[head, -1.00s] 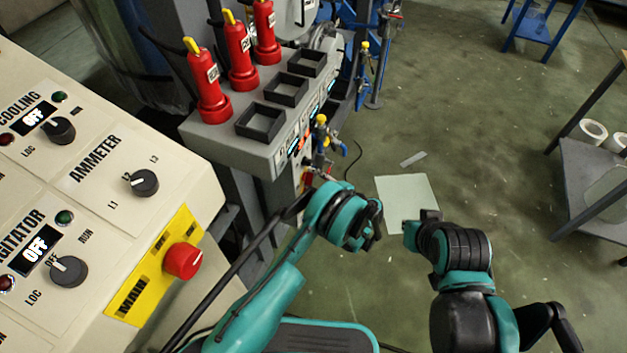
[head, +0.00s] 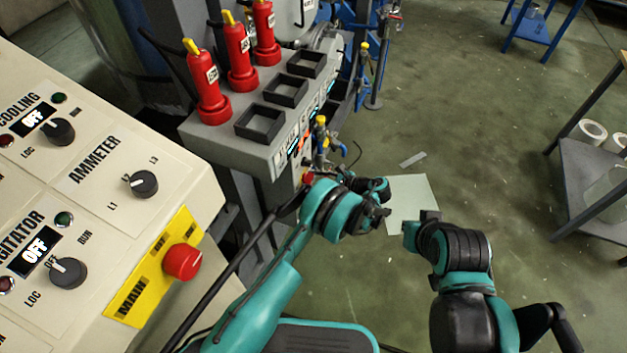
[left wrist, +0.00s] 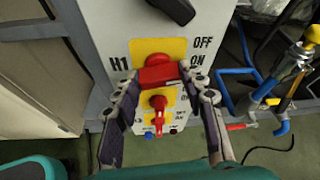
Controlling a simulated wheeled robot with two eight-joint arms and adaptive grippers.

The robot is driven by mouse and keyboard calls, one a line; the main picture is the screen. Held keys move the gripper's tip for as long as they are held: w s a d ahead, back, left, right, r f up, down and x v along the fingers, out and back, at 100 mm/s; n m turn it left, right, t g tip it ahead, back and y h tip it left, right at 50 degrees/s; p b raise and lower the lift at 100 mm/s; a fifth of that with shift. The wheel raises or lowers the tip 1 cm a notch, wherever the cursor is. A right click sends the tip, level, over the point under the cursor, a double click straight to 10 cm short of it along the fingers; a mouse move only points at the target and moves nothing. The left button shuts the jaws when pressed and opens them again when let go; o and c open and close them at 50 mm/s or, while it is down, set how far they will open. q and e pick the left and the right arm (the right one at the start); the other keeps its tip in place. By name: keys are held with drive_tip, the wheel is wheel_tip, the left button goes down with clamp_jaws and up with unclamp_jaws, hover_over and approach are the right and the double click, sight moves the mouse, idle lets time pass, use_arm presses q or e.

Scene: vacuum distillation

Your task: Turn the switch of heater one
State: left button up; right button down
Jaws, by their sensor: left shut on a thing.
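The switch of heater one, a red handle (left wrist: 160,75) on a yellow plate, sits beside the label H1 in the left wrist view. OFF is printed above ON at its right. My left gripper (left wrist: 163,80) is shut on this red handle, with one finger at each side. The handle lies crosswise between the fingertips. In the head view my left arm reaches to the front of the grey panel box, and its fingers are hard to make out. My right arm is at the lower right of the head view; its fingers cannot be made out.
A second red switch (left wrist: 158,103) on yellow is just below, between the fingers. A black knob (left wrist: 175,8) is above. Blue and yellow valves (left wrist: 290,75) stand close at the right. A control desk with a red main button (head: 182,262) is at the left. Open floor lies to the right.

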use_arm(q)
drive_tip(key=shift+m+g, duration=0.6)
drive_tip(key=shift+m, duration=0.1)
drive_tip(key=o, duration=1.2)
drive_tip(key=shift+w, duration=0.1)
drive_tip(key=shift+c, duration=0.2)
drive_tip(key=shift+d, duration=0.1)
drive_tip(key=v, duration=1.2)
drive_tip(key=shift+f, duration=0.15)
